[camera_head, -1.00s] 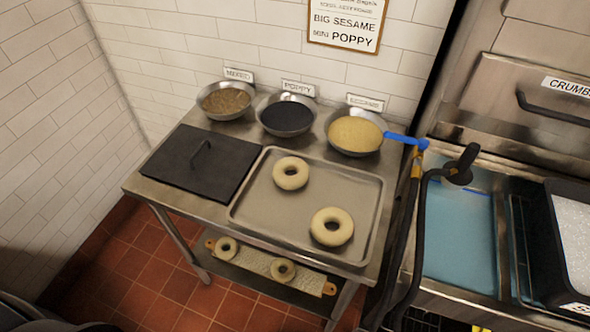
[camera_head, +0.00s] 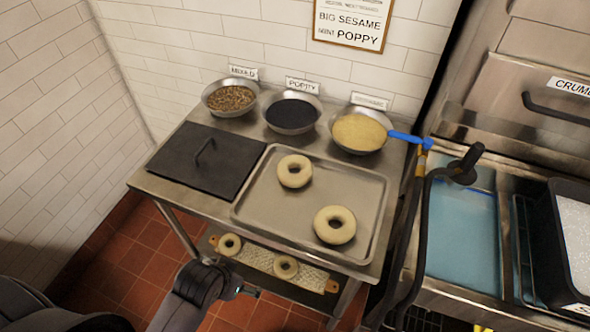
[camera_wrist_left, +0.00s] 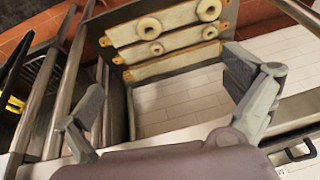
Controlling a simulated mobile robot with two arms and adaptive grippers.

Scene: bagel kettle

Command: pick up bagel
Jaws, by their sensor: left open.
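In the head view, two large bagels lie on the metal tray (camera_head: 249,209) on the table: one at the back (camera_head: 294,181) and one at the front right (camera_head: 322,236). Two smaller bagels rest on a board on the shelf below, at left (camera_head: 229,254) and right (camera_head: 286,278). My left gripper (camera_head: 250,291) is low in front of the table, near the shelf and apart from every bagel. In the left wrist view its fingers (camera_wrist_left: 165,95) are spread wide with nothing between them. Several bagels on boards (camera_wrist_left: 167,21) show beyond them. My right gripper is not in view.
Bowls of mixed topping (camera_head: 231,97), poppy (camera_head: 291,116) and sesame (camera_head: 358,133) stand along the wall. A blue handle (camera_head: 408,138) sticks out beside the sesame bowl. A dark lid (camera_head: 180,165) covers the table's left. A blue-filled basin (camera_head: 460,240) is at right.

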